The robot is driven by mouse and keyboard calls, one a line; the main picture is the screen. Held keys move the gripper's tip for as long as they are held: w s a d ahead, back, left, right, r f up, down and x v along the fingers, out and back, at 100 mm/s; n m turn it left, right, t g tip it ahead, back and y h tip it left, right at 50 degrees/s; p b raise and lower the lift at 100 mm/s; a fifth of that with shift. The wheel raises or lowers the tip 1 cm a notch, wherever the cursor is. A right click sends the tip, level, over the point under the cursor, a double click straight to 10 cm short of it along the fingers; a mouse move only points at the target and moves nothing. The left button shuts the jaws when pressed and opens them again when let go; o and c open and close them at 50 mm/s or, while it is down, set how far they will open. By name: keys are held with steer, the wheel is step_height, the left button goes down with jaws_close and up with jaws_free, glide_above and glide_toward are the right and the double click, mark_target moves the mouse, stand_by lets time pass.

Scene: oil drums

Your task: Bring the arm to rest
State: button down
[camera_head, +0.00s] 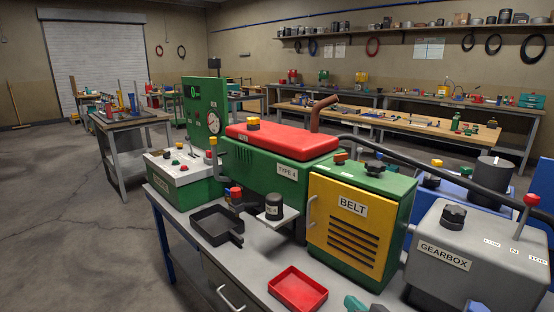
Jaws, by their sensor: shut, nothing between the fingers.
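My gripper and arm are not clearly in view in the head view. A workbench (255,285) with a grey top and a drawer fills the near middle. On it stands a green machine with a red top cover (282,139) and a yellow door (345,226) labelled BELT. A grey box (470,255) labelled GEARBOX stands to its right, with a red-knobbed lever (527,212). A green control box (185,176) with a pale top stands at the left.
A red tray (298,289) and a black tray (216,225) lie on the near bench. Teal parts (355,303) show at the bottom edge; I cannot tell what they are. A black hose (440,172) runs at right. The floor (60,230) at left is clear.

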steer(key=s+d+f+g, duration=0.1)
steer(key=s+f, duration=0.1)
steer(key=s, duration=0.3)
steer(key=s+d+f+n+g+h, duration=0.1)
steer(key=s+d+f+g, duration=0.1)
steer(key=s, duration=0.4)
steer(key=s+d+f+g+h, duration=0.1)
steer(key=s+d+f+g, duration=0.1)
steer(key=s, duration=0.3)
steer(key=shift+s+n, duration=0.15)
steer(key=shift+n, duration=0.15)
steer(key=s+d+f+g+h+p, duration=0.1)
steer(key=s+g, duration=0.3)
steer(key=s, duration=0.8)
steer(key=s+d+f+g+h+p, duration=0.1)
steer(key=s+d+g+p, duration=0.2)
steer(key=s, duration=1)
steer(key=shift+s+g, duration=0.15)
steer(key=shift+g, duration=0.45)
steer(key=shift+d+f, duration=0.1)
